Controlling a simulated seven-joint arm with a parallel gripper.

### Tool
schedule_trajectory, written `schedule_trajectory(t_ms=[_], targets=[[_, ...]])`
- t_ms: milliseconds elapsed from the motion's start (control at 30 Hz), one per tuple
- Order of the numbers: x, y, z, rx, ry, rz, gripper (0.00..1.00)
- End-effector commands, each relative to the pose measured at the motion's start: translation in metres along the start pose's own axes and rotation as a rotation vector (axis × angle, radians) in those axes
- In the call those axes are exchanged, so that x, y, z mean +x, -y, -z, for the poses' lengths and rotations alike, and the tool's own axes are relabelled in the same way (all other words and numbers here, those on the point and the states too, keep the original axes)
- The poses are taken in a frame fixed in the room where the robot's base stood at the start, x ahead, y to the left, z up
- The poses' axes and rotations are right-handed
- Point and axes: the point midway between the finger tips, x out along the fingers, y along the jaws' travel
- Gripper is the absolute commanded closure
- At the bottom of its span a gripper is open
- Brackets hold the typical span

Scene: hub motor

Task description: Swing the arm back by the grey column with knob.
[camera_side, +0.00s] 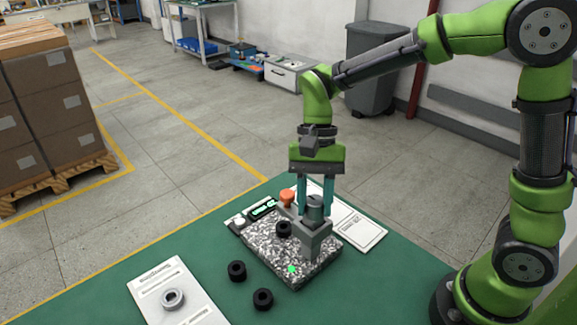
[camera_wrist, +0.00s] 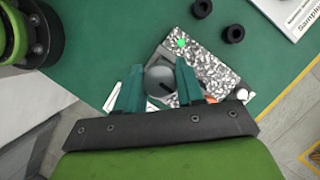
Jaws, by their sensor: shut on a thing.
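The grey column with knob (camera_side: 316,240) stands upright on a speckled granite plate (camera_side: 272,256), near its right side in the side view. Its round dark grey knob (camera_side: 314,207) is between the teal fingers of my gripper (camera_side: 315,204), which points straight down and is shut on it. In the wrist view the knob (camera_wrist: 158,80) shows as a grey disc between the two fingertips (camera_wrist: 160,68). The fingers and the knob hide part of the column. Which part is the swinging arm I cannot make out clearly.
A black ring (camera_side: 283,228) sits on the plate, with an orange knob (camera_side: 287,196) behind. Two black rings (camera_side: 237,271) (camera_side: 263,299) lie on the green table (camera_side: 110,304). A white sheet bears a grey ring (camera_side: 173,299). A green spot (camera_side: 291,269) marks the plate's front.

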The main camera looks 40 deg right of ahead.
Motion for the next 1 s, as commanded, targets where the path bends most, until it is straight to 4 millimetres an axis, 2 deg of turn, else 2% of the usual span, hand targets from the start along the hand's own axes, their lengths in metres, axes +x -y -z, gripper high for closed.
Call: schedule_trajectory(t_ms=[267, 433, 1000], targets=[[0.0001, 0.0, -0.0011, 0.04, 0.003, 0.017, 1.0], [-0.0001, 0.0, -0.0014, 0.122, 0.004, 0.052, 1.0], [0.0, -0.0002, -0.0021, 0.602, 0.006, 0.25, 1.0]])
